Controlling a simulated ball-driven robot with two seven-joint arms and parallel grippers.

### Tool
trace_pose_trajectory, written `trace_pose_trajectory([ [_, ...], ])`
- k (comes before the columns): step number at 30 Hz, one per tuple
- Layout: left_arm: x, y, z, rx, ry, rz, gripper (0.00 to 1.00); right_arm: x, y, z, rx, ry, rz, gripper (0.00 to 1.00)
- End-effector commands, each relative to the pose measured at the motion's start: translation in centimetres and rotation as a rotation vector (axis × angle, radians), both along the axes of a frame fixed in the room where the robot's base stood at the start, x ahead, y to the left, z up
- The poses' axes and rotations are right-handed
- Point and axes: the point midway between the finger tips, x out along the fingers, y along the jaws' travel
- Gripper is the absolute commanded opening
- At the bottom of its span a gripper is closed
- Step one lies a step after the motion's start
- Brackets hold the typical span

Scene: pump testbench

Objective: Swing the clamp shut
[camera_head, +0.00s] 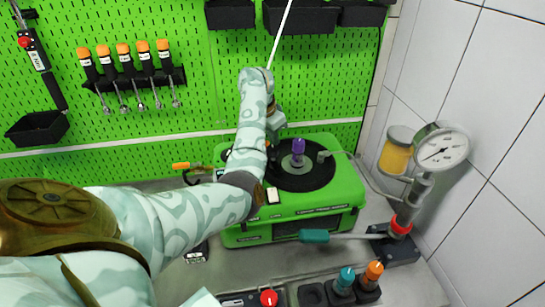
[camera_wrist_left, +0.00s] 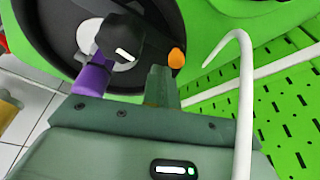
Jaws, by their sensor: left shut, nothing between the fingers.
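The green pump box (camera_head: 325,205) stands on the bench with a round black disc (camera_head: 318,172) on top and a purple upright part (camera_head: 298,147) at its middle. An orange-tipped lever (camera_head: 181,165) sticks out left of the box; it looks like the clamp's handle, but its joint is partly hidden by my arm. My left gripper (camera_head: 273,122) is over the back left of the box, its fingertips hard to see. In the left wrist view its shut, empty fingers (camera_wrist_left: 160,84) point toward the disc, beside an orange tip (camera_wrist_left: 177,57), a black part (camera_wrist_left: 122,40) and the purple part (camera_wrist_left: 92,79).
A pressure gauge (camera_head: 440,149) and a yellow jar (camera_head: 396,151) are on the right by the tiled wall. Teal and orange-capped fittings stand at the front right. A green pegboard (camera_head: 150,28) with tools is behind. A white rod or cable (camera_wrist_left: 245,100) passes close to the gripper.

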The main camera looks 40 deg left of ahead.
Motion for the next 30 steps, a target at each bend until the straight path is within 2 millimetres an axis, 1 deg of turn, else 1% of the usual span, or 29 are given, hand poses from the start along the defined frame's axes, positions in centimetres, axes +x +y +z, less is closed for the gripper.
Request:
trace_pose_trajectory([
  [11, -0.1, 0.1, 0.0, 0.0, 0.0, 0.0, 0.0, 0.0, -0.1, 0.1, -0.001, 0.001, 0.0, 0.36],
  [24, -1.6, 1.4, 0.1, 0.0, 0.0, 0.0, 0.0, 0.0, -0.1, 0.9, -0.001, -0.001, 0.0, 0.36],
  [30, -1.8, 1.5, 0.0, 0.0, 0.0, 0.0, 0.0, 0.0, -0.1, 0.9, -0.001, -0.001, 0.0, 0.36],
])
